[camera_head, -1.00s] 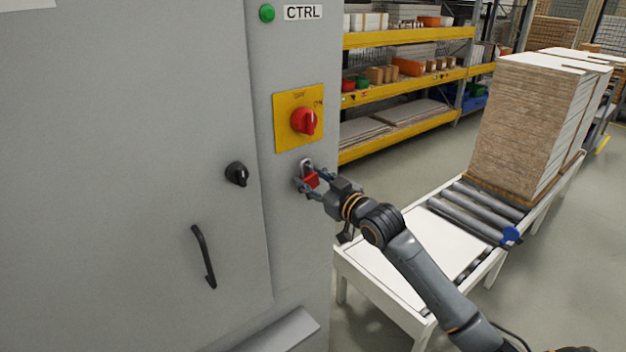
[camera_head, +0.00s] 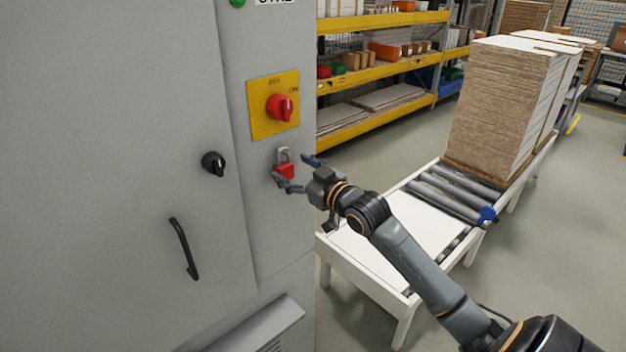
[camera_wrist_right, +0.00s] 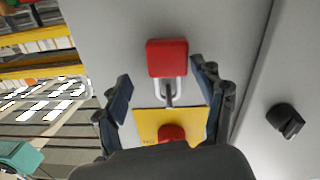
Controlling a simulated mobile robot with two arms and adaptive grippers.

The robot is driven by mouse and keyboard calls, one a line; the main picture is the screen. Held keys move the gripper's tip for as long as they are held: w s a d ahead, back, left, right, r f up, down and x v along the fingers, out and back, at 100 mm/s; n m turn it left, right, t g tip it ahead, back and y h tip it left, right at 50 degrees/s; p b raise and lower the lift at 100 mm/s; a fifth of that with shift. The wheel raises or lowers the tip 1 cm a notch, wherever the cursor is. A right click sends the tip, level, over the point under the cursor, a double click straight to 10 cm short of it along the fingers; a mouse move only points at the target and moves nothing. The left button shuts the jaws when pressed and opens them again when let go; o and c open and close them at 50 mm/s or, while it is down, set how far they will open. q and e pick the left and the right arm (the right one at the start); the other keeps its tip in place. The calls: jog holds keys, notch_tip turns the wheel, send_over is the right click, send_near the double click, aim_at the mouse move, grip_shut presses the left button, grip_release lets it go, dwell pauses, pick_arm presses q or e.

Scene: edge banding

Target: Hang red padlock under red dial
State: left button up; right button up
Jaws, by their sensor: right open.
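The red padlock (camera_head: 285,171) hangs against the grey cabinet front, its shackle up at a small metal fitting (camera_head: 283,153), below the red dial (camera_head: 280,107) on its yellow plate (camera_head: 260,122). My right gripper (camera_head: 297,170) is open around the padlock, its fingers apart from it. In the right wrist view the padlock (camera_wrist_right: 167,58) lies beyond the open fingertips (camera_wrist_right: 160,72), with its shackle at the fitting and the dial (camera_wrist_right: 171,133) partly hidden by my gripper. My left gripper is not in view.
The cabinet has a black knob (camera_head: 214,163) and a black handle (camera_head: 184,248) left of the padlock. A roller conveyor (camera_head: 440,200) with stacked boards (camera_head: 500,110) stands to the right. Shelves (camera_head: 385,70) stand behind.

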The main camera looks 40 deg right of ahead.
jog(key=s, duration=1.1)
jog(key=d+f+m+g+h, duration=0.1)
jog(key=d+f+m+g, duration=0.15)
jog(key=f, duration=0.95)
jog(key=d+f+m+g+h, duration=0.15)
jog(key=d+f, duration=0.25)
jog(key=f, duration=0.7)
jog(key=s+a+f+g, duration=0.1)
jog(key=s+f+g, duration=0.15)
jog(key=f, duration=0.65)
jog(key=s+f+g, duration=0.1)
jog(key=s+f, duration=0.3)
jog(key=f, duration=0.5)
jog(key=s+a+f+n+g, duration=0.15)
jog(key=s+a+f, duration=0.25)
jog(key=s+f, duration=0.5)
jog(key=s+a+f+g, duration=0.3)
jog(key=s+a+f, duration=0.25)
jog(key=f, duration=0.55)
jog(key=s+a+f+g, duration=0.1)
jog(key=s+a+f, duration=0.2)
jog(key=s, duration=0.4)
jog(key=s+a+f+n+g+y, duration=0.1)
jog(key=s+a+f+g, duration=0.1)
jog(key=s, duration=0.5)
jog(key=s+a+f+n+g+b, duration=0.1)
jog(key=s+a+f, duration=0.3)
jog(key=s+a, duration=0.2)
jog(key=shift+s+f, duration=0.3)
jog(key=shift+s, duration=0.3)
